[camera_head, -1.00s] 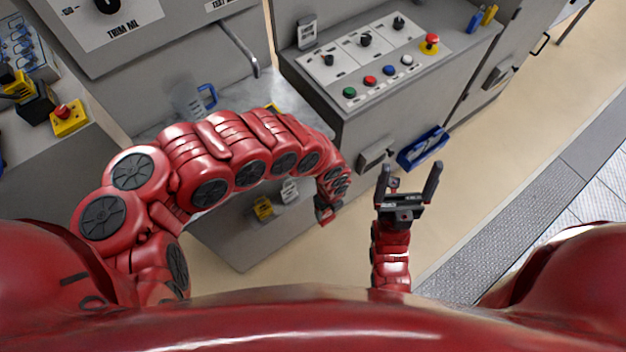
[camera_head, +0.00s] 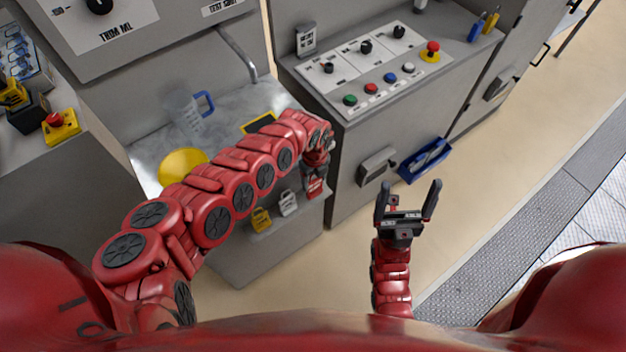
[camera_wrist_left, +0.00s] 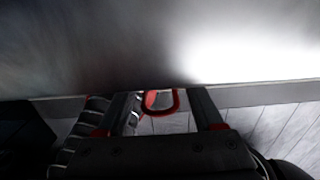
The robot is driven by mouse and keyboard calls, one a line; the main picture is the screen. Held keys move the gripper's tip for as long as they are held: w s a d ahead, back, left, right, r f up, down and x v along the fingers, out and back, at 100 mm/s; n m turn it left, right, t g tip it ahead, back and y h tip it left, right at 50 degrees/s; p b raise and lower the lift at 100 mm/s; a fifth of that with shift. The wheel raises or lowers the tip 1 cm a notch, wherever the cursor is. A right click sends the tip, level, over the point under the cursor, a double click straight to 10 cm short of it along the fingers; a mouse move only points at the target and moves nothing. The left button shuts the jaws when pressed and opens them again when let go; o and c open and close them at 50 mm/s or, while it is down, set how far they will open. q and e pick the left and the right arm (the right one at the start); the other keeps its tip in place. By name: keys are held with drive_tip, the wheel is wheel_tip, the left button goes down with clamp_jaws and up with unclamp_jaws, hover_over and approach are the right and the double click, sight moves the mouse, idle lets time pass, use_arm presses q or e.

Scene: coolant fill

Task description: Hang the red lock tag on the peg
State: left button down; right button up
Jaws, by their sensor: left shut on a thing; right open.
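The red lock tag (camera_head: 314,188) is at the right end of the grey cabinet's front, below the worktop edge. My left gripper (camera_head: 317,168) is shut on it from above. In the left wrist view its red shackle (camera_wrist_left: 161,102) shows between the two fingers of my left gripper (camera_wrist_left: 162,108). A yellow tag (camera_head: 261,218) and a light grey tag (camera_head: 288,202) hang in a row to its left on the same front. The peg behind the red tag is hidden, so I cannot tell whether the tag touches it. My right gripper (camera_head: 408,205) is open and empty over the floor.
The worktop (camera_head: 150,150) carries a clear jug with a blue handle (camera_head: 190,108) and a yellow round object (camera_head: 183,165). A control console (camera_head: 375,80) stands behind, with a blue tray (camera_head: 425,160) on its front. Open floor (camera_head: 480,170) lies right.

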sight(313, 181)
use_arm(q)
drive_tip(key=f, duration=0.1)
drive_tip(key=w+f+b, duration=0.1)
drive_tip(key=f, duration=0.1)
drive_tip(key=shift+w+a, duration=0.1)
drive_tip(key=shift+w, duration=0.1)
drive_tip(key=shift+f, duration=0.1)
drive_tip(key=shift+f, duration=0.15)
drive_tip(key=shift+c, duration=0.2)
unclamp_jaws()
